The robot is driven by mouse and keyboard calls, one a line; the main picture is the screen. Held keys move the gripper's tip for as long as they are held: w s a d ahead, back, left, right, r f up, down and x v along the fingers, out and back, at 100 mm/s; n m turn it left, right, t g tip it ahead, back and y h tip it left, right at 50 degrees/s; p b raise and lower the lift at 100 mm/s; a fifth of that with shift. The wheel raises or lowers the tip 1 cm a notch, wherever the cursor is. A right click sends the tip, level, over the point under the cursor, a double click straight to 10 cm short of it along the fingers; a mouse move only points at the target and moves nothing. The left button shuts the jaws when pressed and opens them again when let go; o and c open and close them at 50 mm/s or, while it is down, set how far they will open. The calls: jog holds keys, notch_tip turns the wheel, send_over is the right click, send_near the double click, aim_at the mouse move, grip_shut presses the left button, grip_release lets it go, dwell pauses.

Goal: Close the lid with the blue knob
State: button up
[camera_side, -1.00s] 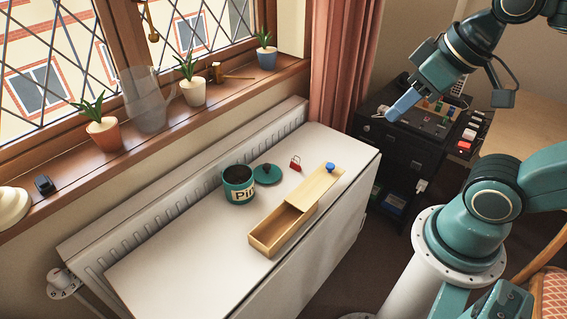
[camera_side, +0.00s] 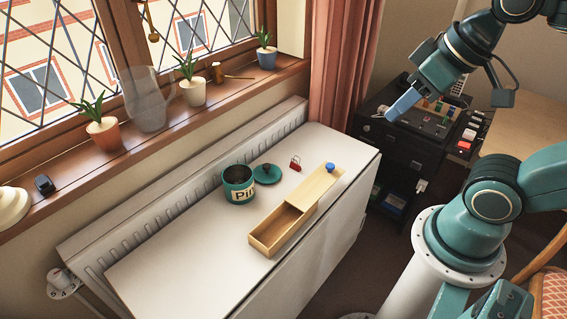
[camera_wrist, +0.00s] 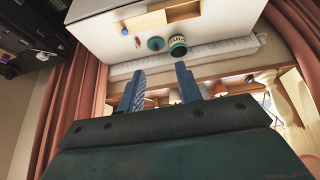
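A long wooden box (camera_side: 268,240) lies on the white table, with a sliding wooden lid (camera_side: 313,187) that bears a blue knob (camera_side: 330,167) near its far right end. The lid is slid partly off toward the far right, so the near left part of the box is uncovered and looks empty. The box also shows in the wrist view (camera_wrist: 183,12), with the blue knob (camera_wrist: 124,31) at its left. My gripper (camera_side: 390,117) is high up, to the right of the table and away from the box. In the wrist view its two fingers (camera_wrist: 160,85) are apart with nothing between them.
A teal pot (camera_side: 238,186) marked "Pil" stands open behind the box, its teal lid (camera_side: 267,173) beside it. A small red object (camera_side: 295,163) lies near the wooden lid. The table's near left (camera_side: 170,270) is clear. Potted plants line the windowsill.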

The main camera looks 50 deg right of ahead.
jog(key=shift+w, duration=0.1)
grip_shut()
jog(key=w+d+f+m+g, duration=0.25)
jog(key=w+d, duration=0.25)
jog(key=w, duration=0.4)
jog(key=w+d+f+m+g, duration=0.2)
jog(key=w+d+m, duration=0.25)
jog(key=w, duration=0.45)
jog(key=w+d+f+m+g+y, duration=0.1)
jog(key=w+d+f+m, duration=0.1)
jog(key=d+f, duration=0.5)
jog(key=w+d+f+m+g+y, duration=0.1)
jog(key=w+d+f+m+y, duration=0.1)
jog(key=d+f, duration=0.5)
notch_tip(320, 180, down, 4)
jog(key=shift+w+d+f+m+g, duration=0.1)
jog(key=shift+w+d+m+g, duration=0.2)
jog(key=shift+w+m, duration=0.6)
